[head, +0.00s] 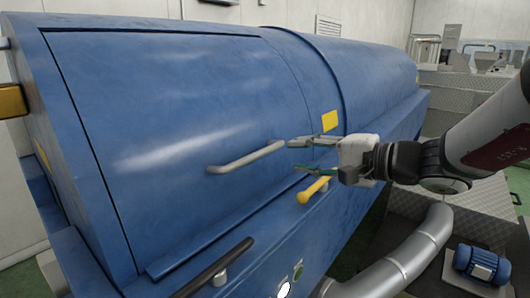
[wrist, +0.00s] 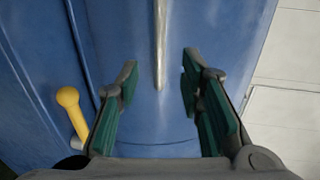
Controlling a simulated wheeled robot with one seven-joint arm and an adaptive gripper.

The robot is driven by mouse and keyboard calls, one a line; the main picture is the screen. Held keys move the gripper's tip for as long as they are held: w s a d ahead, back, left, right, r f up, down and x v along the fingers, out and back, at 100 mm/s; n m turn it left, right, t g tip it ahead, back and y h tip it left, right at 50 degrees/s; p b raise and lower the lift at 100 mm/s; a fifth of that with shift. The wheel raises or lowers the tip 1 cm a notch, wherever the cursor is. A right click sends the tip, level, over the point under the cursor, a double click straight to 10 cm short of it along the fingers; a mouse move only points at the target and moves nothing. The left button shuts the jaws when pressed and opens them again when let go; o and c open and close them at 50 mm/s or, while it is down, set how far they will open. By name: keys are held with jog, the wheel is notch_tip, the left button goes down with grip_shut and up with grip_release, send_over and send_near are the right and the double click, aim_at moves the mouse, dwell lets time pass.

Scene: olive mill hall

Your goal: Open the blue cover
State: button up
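The blue cover (head: 170,110) is a large curved panel on a long blue machine, and it lies shut against the body in the head view. A grey bar handle (head: 246,158) is fixed low on it. My gripper (head: 290,154) is open and empty just to the right of the handle's right end, its fingers pointing left. In the wrist view my open gripper (wrist: 158,78) has green-padded fingers on either side of the line of the handle (wrist: 160,40). The handle's near end lies between or just beyond the fingertips. I cannot tell if they touch it.
A yellow-knobbed lever (head: 313,190) sits below my gripper, also at left in the wrist view (wrist: 70,105). A silver pipe (head: 400,262) and a blue motor (head: 482,264) stand at lower right.

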aim_at(265, 153)
jog(key=x, duration=1.1)
jog(key=shift+w+a+f, duration=0.1)
jog(key=shift+a+f, duration=0.05)
jog(key=shift+a, duration=0.1)
grip_shut()
